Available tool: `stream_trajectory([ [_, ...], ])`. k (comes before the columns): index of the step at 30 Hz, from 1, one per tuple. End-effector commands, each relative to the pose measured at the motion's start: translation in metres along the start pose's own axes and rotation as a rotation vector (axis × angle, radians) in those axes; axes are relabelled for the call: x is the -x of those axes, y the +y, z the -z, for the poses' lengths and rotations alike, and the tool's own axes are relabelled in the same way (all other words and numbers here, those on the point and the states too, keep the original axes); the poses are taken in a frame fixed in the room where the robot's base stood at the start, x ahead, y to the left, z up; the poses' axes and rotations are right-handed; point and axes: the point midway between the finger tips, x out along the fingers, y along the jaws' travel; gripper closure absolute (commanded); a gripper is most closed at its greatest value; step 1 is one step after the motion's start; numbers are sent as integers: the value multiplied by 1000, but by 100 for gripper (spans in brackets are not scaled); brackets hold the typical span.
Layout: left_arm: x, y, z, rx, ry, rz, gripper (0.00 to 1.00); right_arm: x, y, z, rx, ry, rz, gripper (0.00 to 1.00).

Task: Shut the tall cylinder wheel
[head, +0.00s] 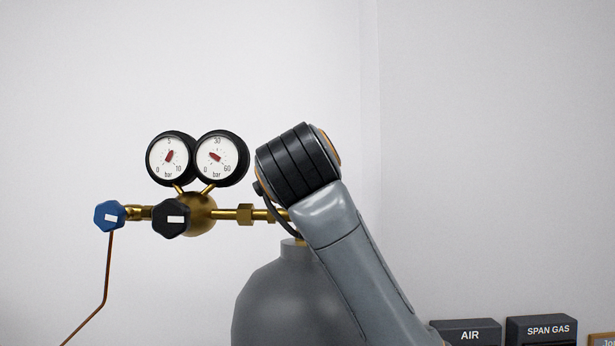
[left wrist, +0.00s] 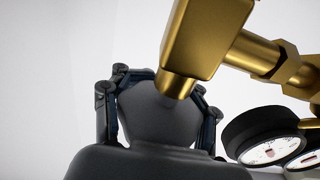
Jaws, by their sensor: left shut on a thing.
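The tall grey cylinder (head: 275,297) stands in the middle of the head view, its right side behind my arm. Its top and wheel are hidden there by my arm's wrist, and so is the gripper. In the left wrist view, which looks upside down, the dark grey wheel (left wrist: 150,112) sits at the end of the brass valve (left wrist: 205,45). My left gripper (left wrist: 160,88) has its fingers on both sides of the wheel and is shut on it. How far the wheel is turned cannot be told. My right gripper is in neither view.
A brass regulator (head: 199,216) with two round gauges (head: 221,158) stands left of the wrist, close to it. It carries a black knob (head: 170,217) and a blue knob (head: 109,216) with a thin copper pipe. AIR (head: 466,335) and SPAN GAS (head: 541,330) boxes are lower right.

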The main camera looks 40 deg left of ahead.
Motion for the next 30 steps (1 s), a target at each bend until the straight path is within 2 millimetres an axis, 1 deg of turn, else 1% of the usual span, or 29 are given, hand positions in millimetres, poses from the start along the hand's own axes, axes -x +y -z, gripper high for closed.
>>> stream_trajectory([
  [1,-1,0,-4,0,-12,0,87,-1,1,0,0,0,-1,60],
  [3,-1,0,-4,0,-12,0,87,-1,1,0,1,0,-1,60],
  [4,-1,0,-4,0,-12,0,52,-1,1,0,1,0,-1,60],
  [7,-1,0,-3,0,-9,1,32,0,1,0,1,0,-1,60],
  [8,-1,0,-3,0,-9,1,28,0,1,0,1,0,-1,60],
  [17,0,0,-1,0,-4,1,28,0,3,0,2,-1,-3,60],
  [20,6,0,0,0,-2,1,28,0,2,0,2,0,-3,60],
  [23,20,0,0,1,0,0,28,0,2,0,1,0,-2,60],
  [30,71,0,0,2,1,-1,28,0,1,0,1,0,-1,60],
])
